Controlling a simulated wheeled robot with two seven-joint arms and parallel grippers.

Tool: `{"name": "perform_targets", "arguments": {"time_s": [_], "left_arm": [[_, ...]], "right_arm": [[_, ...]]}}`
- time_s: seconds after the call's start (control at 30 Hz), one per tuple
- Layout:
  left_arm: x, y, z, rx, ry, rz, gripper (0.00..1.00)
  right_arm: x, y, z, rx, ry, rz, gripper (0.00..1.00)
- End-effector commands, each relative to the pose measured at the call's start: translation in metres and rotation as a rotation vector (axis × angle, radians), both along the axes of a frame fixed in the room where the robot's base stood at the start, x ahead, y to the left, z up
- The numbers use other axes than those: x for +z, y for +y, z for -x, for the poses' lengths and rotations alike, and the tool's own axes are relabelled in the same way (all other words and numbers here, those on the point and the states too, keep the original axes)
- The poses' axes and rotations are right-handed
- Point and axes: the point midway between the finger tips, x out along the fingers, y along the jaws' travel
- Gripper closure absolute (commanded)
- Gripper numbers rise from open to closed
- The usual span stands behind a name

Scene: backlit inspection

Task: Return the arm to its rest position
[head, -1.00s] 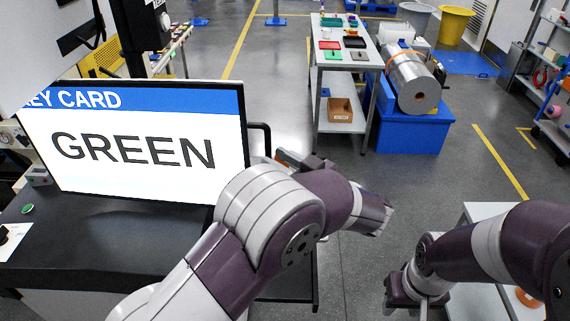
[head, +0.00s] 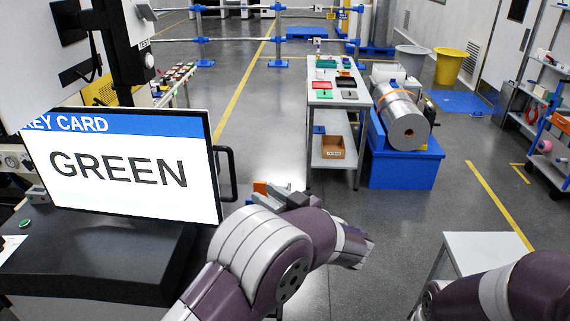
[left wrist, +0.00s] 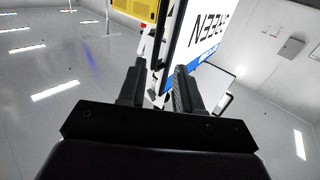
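My left arm reaches in from the bottom of the head view, bent at the elbow. My left gripper (head: 278,196) is partly hidden behind the arm, right of the screen. In the left wrist view the two dark fingers of the left gripper (left wrist: 159,75) stand apart with nothing seen between them. My right arm (head: 510,290) shows only in part at the bottom right; its gripper is out of view.
A screen (head: 120,170) reading "KEY CARD GREEN" stands on a dark bench (head: 100,265) at left, a black handle (head: 229,172) beside it. A shelved table (head: 335,97) and a blue stand (head: 402,165) with a metal roll are farther back. A pale table (head: 487,245) stands at right. Floor between is open.

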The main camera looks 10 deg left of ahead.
Motion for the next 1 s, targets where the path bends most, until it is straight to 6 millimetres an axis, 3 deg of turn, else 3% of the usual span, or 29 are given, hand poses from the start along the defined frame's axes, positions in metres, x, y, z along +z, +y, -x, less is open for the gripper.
{"name": "perform_targets", "arguments": {"time_s": [0.07, 0.13, 0.23, 0.3, 0.37, 0.4, 0.5, 0.6, 0.7, 0.8, 1.0], "left_arm": [[-0.005, -0.004, -0.005, -0.029, -0.016, 0.045, 0.66], [-0.020, -0.022, -0.024, -0.168, -0.018, 0.127, 0.66], [-0.066, -0.078, -0.045, -0.551, 0.109, 0.276, 0.66], [-0.114, -0.106, -0.030, -0.806, 0.314, 0.406, 0.66], [-0.157, -0.107, 0.010, -0.949, 0.558, 0.506, 0.66], [-0.182, -0.097, 0.044, -0.996, 0.725, 0.557, 0.66], [-0.220, -0.051, 0.126, -0.997, 1.072, 0.627, 0.66], [-0.240, 0.000, 0.193, -0.928, 1.314, 0.648, 0.66], [-0.249, 0.043, 0.238, -0.864, 1.438, 0.638, 0.66], [-0.254, 0.073, 0.247, -0.807, 1.383, 0.652, 0.66], [-0.247, 0.081, 0.243, -0.781, 1.349, 0.670, 0.66]], "right_arm": [[0.000, 0.000, 0.000, 0.000, 0.000, 0.000, 0.57], [0.000, 0.000, 0.000, 0.000, 0.000, 0.000, 0.57], [-0.002, 0.000, 0.000, 0.000, 0.000, 0.000, 0.57], [-0.015, 0.000, 0.000, 0.000, 0.000, 0.000, 0.57], [-0.030, 0.000, 0.000, 0.000, 0.000, 0.000, 0.57], [-0.038, 0.000, 0.000, 0.000, 0.001, 0.000, 0.57], [-0.055, 0.000, 0.000, 0.000, 0.001, 0.000, 0.57], [-0.071, 0.000, 0.000, 0.000, 0.000, 0.000, 0.57], [-0.087, 0.000, 0.000, 0.000, 0.000, 0.000, 0.57], [-0.106, 0.000, 0.000, 0.000, 0.001, 0.000, 0.57], [-0.102, 0.000, 0.000, 0.000, 0.000, 0.000, 0.57]]}}
